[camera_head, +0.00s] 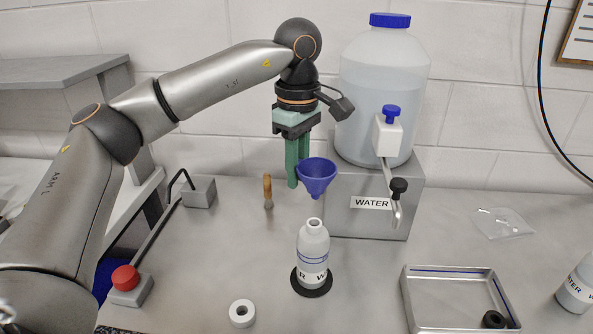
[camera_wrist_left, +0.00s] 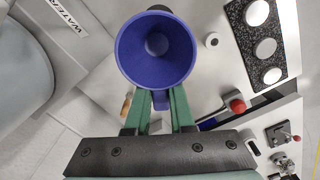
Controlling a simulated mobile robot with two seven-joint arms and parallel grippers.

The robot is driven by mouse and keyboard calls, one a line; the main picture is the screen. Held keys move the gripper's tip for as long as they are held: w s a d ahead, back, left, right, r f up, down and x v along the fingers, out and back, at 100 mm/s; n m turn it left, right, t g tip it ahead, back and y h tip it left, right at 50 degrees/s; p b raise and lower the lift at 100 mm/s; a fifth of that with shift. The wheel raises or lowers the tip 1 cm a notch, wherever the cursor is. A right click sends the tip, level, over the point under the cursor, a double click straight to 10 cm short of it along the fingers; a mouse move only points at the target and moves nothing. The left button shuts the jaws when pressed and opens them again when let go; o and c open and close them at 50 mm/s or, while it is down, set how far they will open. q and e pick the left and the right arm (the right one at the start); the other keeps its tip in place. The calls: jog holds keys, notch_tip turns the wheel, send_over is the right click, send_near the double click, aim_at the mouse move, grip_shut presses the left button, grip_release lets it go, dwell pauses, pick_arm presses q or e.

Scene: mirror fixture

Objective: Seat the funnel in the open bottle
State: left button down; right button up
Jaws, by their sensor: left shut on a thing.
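The blue funnel (camera_head: 317,178) is in the green fingers of my left gripper (camera_head: 299,180), held upright above the bottle and apart from it. The open white bottle (camera_head: 313,246) stands upright on a black round base (camera_head: 311,282), its mouth uncovered. The funnel's spout appears roughly over the bottle mouth, with a small gap. In the left wrist view, I look down into the funnel cone (camera_wrist_left: 156,50), with the gripper (camera_wrist_left: 156,100) shut at its near side. The bottle is mostly hidden there behind the funnel. My right gripper is not in view.
A large water container (camera_head: 380,95) with a tap stands on a grey block (camera_head: 345,215) behind the bottle. A metal tray (camera_head: 462,328) lies front right. A white ring (camera_head: 242,313), a brush (camera_head: 268,190) and a red button (camera_head: 125,277) are to the left.

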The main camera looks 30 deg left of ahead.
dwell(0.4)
pick_arm(q)
jog(key=shift+f, duration=0.1)
notch_tip(320, 180, down, 5)
jog(key=b, duration=0.3)
jog(key=shift+p, duration=0.4)
dwell(1.2)
jog(key=shift+f+b, duration=0.7)
jog(key=shift+f, duration=0.5)
dwell(0.9)
jog(key=c, duration=0.7)
grip_release()
jog(key=shift+r, duration=0.15)
notch_tip(320, 180, up, 12)
jog(key=shift+r+p, duration=0.15)
jog(key=shift+p, duration=1)
